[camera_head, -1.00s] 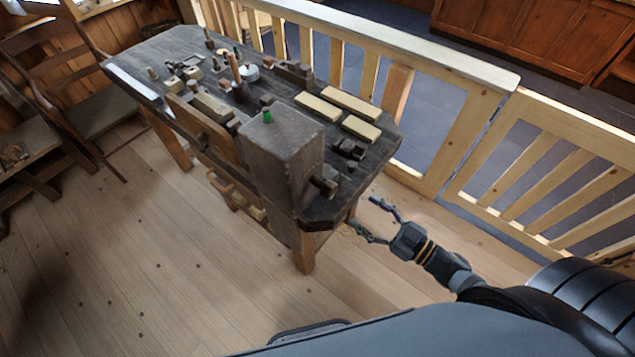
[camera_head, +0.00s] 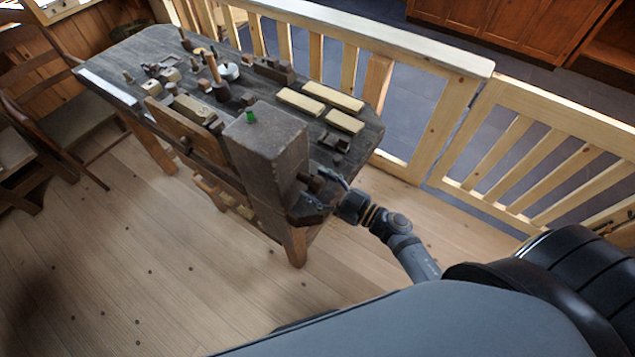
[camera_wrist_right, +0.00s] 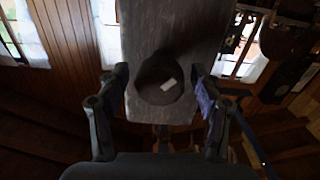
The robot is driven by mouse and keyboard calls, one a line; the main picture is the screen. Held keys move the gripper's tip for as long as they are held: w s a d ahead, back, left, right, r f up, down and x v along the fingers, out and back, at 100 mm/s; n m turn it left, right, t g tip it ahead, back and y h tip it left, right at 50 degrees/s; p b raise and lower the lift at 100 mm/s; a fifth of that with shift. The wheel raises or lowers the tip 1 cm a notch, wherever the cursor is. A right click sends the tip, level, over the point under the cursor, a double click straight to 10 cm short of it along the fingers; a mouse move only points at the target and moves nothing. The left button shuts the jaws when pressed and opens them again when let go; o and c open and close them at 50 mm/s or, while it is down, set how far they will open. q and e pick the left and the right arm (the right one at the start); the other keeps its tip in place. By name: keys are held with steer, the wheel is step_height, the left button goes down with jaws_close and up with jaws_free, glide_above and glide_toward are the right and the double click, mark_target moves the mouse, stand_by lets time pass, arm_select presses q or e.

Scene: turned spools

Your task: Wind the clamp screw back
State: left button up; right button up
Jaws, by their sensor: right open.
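The clamp screw's dark round end (camera_head: 313,183) sticks out of the near right face of the big grey-brown block (camera_head: 264,150) on the workbench. In the right wrist view the screw end (camera_wrist_right: 158,88) is a dark disc with a small pale patch, in front of the block's face (camera_wrist_right: 170,25). My right gripper (camera_head: 326,190) is open at the screw, and partly hides it in the head view. In the wrist view its two fingers stand left and right of the disc, with gaps on both sides. My left gripper is not in view.
A wooden railing (camera_head: 450,120) runs behind the bench. The floor (camera_head: 150,280) in front is clear.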

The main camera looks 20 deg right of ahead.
steer(key=c, duration=1.2)
steer(key=shift+o, duration=0.2)
